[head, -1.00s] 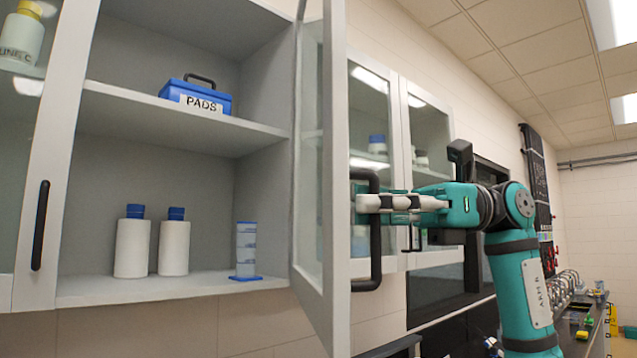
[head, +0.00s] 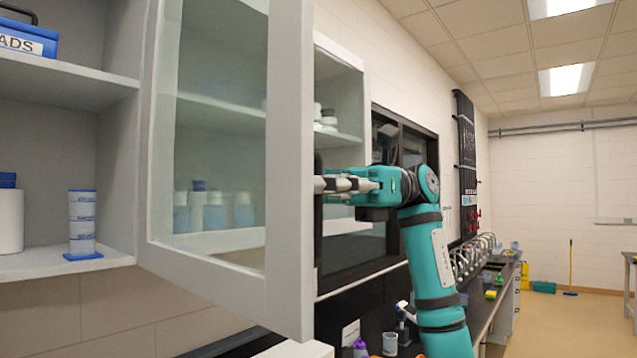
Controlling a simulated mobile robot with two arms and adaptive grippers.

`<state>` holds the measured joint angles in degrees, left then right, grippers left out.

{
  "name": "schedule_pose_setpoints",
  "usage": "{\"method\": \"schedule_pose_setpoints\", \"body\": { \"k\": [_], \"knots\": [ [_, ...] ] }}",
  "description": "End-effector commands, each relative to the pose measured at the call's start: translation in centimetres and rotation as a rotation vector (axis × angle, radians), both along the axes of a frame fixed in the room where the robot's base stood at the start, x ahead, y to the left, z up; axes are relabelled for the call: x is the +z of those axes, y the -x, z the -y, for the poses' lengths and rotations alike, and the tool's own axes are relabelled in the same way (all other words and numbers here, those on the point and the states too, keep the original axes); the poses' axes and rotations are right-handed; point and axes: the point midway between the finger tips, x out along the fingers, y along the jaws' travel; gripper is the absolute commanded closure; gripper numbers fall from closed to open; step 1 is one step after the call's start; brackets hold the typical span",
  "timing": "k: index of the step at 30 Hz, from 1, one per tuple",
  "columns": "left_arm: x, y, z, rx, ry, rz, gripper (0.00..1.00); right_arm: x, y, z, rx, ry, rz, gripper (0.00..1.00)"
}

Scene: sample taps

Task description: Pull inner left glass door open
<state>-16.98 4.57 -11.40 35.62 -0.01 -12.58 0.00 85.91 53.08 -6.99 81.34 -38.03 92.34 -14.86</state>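The inner left glass door (head: 291,170) stands swung out from the cabinet, with its inner face towards me. Its grey frame surrounds a clear pane (head: 222,130). My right gripper (head: 324,185) reaches in from the right on the door's outer side. Its pale fingers are close together and run behind that frame at handle height. The fingertips are hidden, but the fingers were across the handle earlier and the door has moved with them. My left gripper is not in view.
The open cabinet's shelf (head: 50,262) holds a stacked blue-and-white container (head: 82,222) and a white bottle (head: 10,215). A blue box (head: 25,38) sits above. A neighbouring cabinet shows through the pane.

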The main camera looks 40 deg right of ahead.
Motion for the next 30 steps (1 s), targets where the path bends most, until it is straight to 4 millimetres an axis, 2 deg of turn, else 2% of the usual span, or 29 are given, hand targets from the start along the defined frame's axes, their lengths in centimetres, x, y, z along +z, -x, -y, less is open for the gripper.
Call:
{"method": "schedule_pose_setpoints", "body": {
  "k": [9,17,26,30],
  "knots": [
    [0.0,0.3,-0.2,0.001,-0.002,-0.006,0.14,-0.1,0.0,0.0,0.000,0.005,-0.001,0.99],
    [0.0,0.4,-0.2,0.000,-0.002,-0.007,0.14,-0.1,0.0,0.0,-0.001,0.002,-0.001,0.66],
    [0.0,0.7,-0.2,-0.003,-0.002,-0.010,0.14,0.0,0.0,0.2,-0.001,0.001,-0.001,0.66],
    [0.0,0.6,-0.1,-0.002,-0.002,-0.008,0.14,0.1,0.0,1.8,-0.004,-0.001,-0.002,0.66]
  ]
}}
